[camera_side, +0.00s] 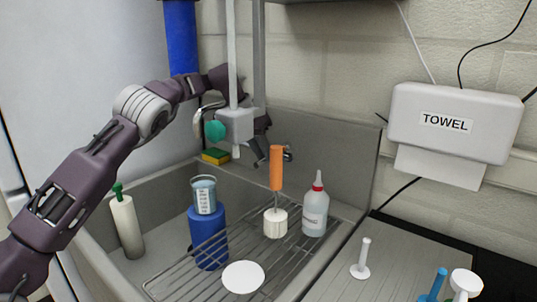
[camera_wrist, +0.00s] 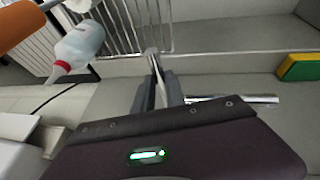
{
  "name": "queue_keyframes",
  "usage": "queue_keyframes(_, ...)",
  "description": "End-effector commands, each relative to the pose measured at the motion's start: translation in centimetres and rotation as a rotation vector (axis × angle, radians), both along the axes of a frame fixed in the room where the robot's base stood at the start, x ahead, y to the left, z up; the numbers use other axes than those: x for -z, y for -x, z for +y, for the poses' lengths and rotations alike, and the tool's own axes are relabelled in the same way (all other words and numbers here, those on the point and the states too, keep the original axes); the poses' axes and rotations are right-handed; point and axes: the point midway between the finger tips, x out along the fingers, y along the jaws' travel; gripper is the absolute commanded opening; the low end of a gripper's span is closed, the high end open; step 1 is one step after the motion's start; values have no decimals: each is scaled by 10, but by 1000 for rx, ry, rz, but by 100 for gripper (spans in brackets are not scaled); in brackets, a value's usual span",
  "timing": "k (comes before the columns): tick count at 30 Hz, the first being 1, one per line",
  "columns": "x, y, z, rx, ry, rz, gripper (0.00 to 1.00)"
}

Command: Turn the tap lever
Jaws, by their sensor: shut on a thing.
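My gripper (camera_side: 262,158) is at the back of the sink, in front of the back wall, partly hidden by the grey box on the pole. In the wrist view my gripper (camera_wrist: 157,82) has its narrow fingers close together, shut on the tap lever, which is mostly hidden between them. A chrome tap part (camera_wrist: 240,98) sticks out to the right of the fingers. In the side view a small piece of the tap (camera_side: 288,153) shows at the wall, right of my gripper and behind the orange handle.
An orange-handled brush (camera_side: 276,170) and a red-capped bottle (camera_side: 315,210) stand on the wire rack (camera_side: 190,262), close to my gripper. A blue cylinder (camera_side: 207,240) bears a beaker (camera_side: 204,195). A yellow-green sponge (camera_side: 215,156) lies at the back left. A towel dispenser (camera_side: 455,125) hangs right.

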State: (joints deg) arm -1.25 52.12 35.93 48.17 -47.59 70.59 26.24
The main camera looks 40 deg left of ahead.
Motion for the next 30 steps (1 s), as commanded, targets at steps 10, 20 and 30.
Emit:
queue_keyframes(10,-1,0,9,65,-2,-5,0)
queue_keyframes(20,-1,0,9,64,-1,-3,38)
queue_keyframes(30,-35,13,16,63,-1,-8,38)
